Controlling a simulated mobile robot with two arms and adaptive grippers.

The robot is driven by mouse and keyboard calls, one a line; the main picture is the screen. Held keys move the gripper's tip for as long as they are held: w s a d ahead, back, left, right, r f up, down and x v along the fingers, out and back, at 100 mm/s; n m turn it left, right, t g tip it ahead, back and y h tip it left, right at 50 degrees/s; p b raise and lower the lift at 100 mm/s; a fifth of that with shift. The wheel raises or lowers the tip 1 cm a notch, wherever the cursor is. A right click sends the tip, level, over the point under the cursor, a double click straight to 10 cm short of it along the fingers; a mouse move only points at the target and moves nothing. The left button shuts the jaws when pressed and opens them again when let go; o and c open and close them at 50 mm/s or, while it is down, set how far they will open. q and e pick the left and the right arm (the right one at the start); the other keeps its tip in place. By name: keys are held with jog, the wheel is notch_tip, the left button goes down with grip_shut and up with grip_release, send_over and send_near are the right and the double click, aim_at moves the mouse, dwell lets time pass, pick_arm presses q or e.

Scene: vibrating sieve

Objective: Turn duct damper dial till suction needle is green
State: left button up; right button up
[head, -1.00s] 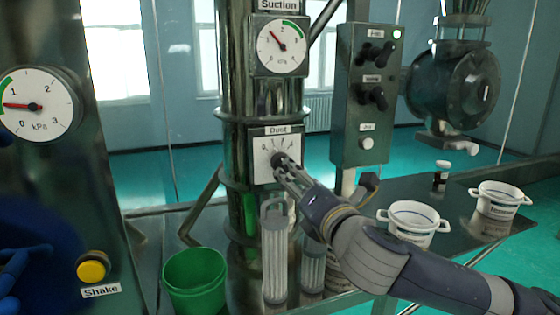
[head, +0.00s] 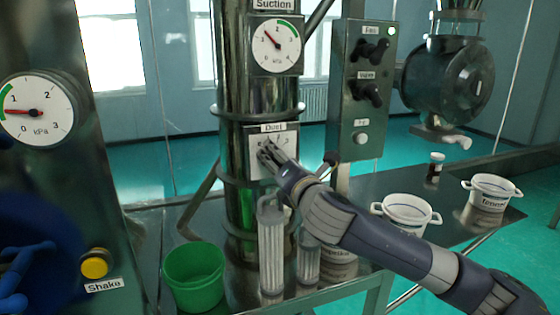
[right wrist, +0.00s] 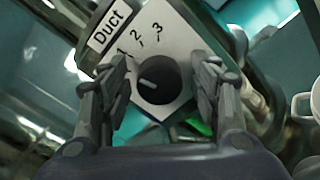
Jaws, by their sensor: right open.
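The duct damper dial is a black round knob (right wrist: 157,79) on a white plate (right wrist: 178,35) labelled "Duct", with numbers 1, 2 and 3 visible. My right gripper (right wrist: 160,85) is open, with one finger on each side of the knob and a gap showing on both sides. In the head view my right gripper (head: 268,152) covers most of the knob on the duct plate (head: 252,165). The suction gauge (head: 276,45) is above it. Its red needle points to the upper left, outside the green arc at the upper right.
A fan control box (head: 361,90) with black knobs stands right of the duct. Two ribbed cylinders (head: 271,250) stand below the dial. A green bucket (head: 194,280), white pots (head: 406,208) and a yellow shake button (head: 95,263) are around. Another gauge (head: 37,108) is at left.

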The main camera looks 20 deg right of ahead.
jog(key=c, duration=1)
jog(key=shift+c, duration=0.2)
jog(key=shift+m, duration=0.4)
jog(key=shift+d+m, duration=0.1)
jog(key=shift+m, duration=2.4)
jog(key=shift+p, duration=0.3)
jog(key=o, duration=1)
jog(key=shift+o, duration=0.2)
jog(key=shift+s, duration=0.1)
